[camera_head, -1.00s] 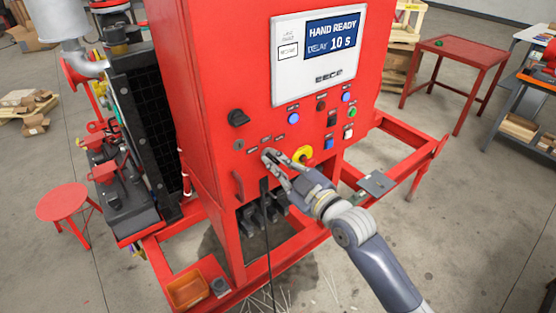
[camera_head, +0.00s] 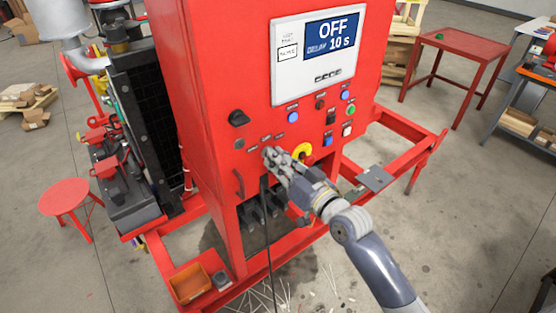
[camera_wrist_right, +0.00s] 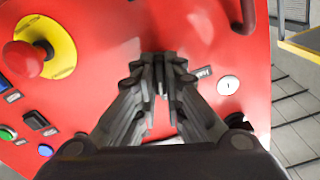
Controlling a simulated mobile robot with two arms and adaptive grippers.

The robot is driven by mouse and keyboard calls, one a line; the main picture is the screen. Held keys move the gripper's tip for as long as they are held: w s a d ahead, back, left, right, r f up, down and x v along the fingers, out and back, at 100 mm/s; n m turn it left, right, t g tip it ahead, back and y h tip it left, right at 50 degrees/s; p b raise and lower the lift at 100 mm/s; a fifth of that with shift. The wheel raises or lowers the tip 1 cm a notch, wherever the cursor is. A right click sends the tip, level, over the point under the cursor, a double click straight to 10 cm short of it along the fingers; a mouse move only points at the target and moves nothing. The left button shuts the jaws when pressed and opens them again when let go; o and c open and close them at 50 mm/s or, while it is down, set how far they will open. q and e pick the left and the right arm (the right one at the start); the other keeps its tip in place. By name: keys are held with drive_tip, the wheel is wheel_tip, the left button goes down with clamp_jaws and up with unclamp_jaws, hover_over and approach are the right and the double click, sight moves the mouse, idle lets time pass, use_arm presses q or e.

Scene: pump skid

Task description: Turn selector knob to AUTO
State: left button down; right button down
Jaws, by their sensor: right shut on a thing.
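The red control cabinet (camera_head: 215,165) fills the middle of the head view. Its display (camera_head: 332,32) reads "OFF" and "DELAY 10 s". My right gripper (camera_head: 268,153) reaches the panel just below a row of small labels (camera_head: 266,138). In the right wrist view my right gripper (camera_wrist_right: 160,75) has its fingers close together at the panel. It is shut on the selector knob, which the fingers almost wholly hide, so its pointer cannot be read. A small label (camera_wrist_right: 203,72) shows beside the fingertips. My left gripper is not in view.
A red emergency stop (camera_wrist_right: 25,58) on a yellow ring (camera_wrist_right: 57,40) is beside the gripper. A black rotary switch (camera_head: 238,118) sits up and left of it. Blue, green and other buttons (camera_head: 348,111) are to the right. A black cable (camera_head: 268,235) hangs below.

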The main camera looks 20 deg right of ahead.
drive_tip(key=m, duration=0.6)
idle(0.7)
drive_tip(key=c, duration=1.7)
unclamp_jaws()
drive_tip(key=shift+w, duration=0.1)
drive_tip(key=v, duration=1.2)
